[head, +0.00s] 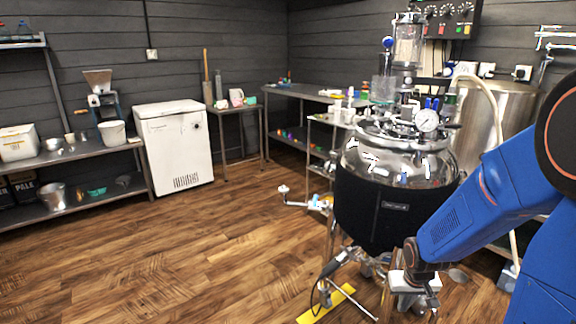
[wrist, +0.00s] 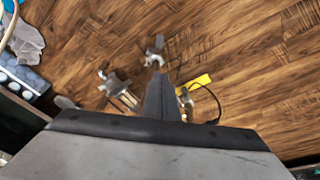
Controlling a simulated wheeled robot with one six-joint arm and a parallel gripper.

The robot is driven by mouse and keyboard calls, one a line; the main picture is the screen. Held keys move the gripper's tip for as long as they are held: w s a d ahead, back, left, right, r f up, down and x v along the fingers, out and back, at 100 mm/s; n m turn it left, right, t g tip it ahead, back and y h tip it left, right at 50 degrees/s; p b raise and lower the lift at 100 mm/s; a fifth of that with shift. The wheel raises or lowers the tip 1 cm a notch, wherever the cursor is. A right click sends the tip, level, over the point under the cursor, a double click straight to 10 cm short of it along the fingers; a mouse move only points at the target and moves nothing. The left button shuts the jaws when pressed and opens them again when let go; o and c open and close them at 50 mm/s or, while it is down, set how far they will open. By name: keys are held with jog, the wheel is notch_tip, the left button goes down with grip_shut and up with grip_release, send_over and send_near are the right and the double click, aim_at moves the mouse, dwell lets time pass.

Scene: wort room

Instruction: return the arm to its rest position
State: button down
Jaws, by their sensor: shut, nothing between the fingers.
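My blue arm reaches in from the right in the head view and bends down at its dark wrist. My gripper (wrist: 158,78) shows in the wrist view as a dark narrow shape pointing down toward the floor, its fingers together and nothing between them. In the head view its end is hard to tell from the metal fittings below the kettle.
A gauge (head: 427,120) and pipes top the kettle. A yellow strip (head: 326,304) lies on the floor below, also in the wrist view (wrist: 196,82). A white chest (head: 178,150), shelves and benches line the walls. The wooden floor (head: 200,250) at left is clear.

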jog(key=s+a+r+t, duration=0.1)
jog(key=s+a+r, duration=0.2)
jog(key=s+r, duration=0.7)
jog(key=s+a+r+n+t, duration=0.1)
jog(key=s+a+r, duration=0.1)
jog(key=s+r, duration=0.9)
jog(key=shift+a+r+y, duration=0.4)
jog(key=shift+r, duration=0.4)
